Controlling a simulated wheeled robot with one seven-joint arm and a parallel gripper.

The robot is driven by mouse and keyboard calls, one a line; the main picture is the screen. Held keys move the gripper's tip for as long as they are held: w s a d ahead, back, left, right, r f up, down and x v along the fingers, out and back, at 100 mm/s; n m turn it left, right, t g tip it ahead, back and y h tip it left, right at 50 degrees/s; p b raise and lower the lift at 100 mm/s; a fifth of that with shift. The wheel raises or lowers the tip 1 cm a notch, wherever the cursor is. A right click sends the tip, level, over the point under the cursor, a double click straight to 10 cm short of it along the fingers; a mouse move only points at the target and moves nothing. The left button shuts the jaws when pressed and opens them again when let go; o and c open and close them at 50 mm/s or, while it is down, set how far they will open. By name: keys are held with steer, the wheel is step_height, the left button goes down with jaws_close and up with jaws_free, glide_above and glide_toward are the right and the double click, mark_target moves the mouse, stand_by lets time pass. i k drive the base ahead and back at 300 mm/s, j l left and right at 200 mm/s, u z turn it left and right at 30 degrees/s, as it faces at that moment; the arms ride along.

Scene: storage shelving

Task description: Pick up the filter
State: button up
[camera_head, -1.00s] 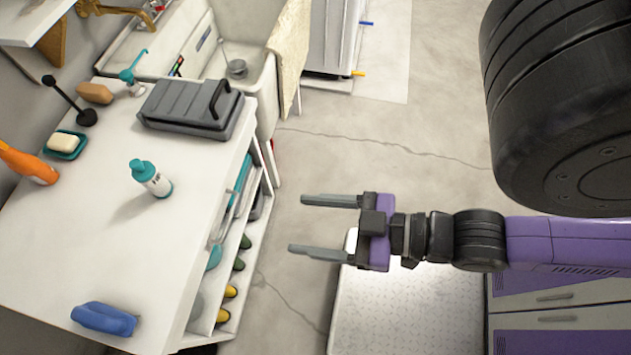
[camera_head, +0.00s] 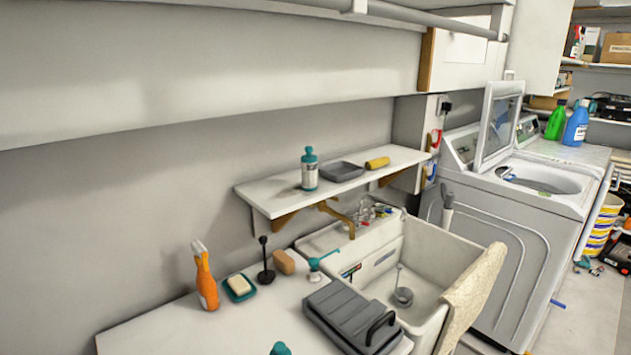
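I cannot tell for sure which thing is the filter. A flat dark grey tray-like piece (camera_head: 340,171) lies on the small white wall shelf, between a white and teal bottle (camera_head: 309,170) and a yellow roll (camera_head: 377,163). A larger grey ribbed case with a black handle (camera_head: 345,312) lies on the white counter beside the sink. My gripper is out of view now. About a second ago it was open and empty over the floor, to the right of the counter.
The white counter (camera_head: 190,325) holds an orange spray bottle (camera_head: 204,277), a soap dish (camera_head: 240,288), a black plunger-like tool (camera_head: 265,262) and a brown sponge (camera_head: 284,262). A sink (camera_head: 428,262) with a draped towel (camera_head: 472,295) is alongside. The washer (camera_head: 515,215) has its lid up.

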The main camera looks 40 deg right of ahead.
mark_target(309, 163)
steer(key=i+l, duration=0.2)
steer(key=l, duration=0.15)
steer(key=i+l, duration=0.2)
steer(key=l, duration=0.15)
steer(key=i+l, duration=0.2)
steer(key=l, duration=0.15)
steer(key=i+l, duration=0.2)
steer(key=l, duration=0.15)
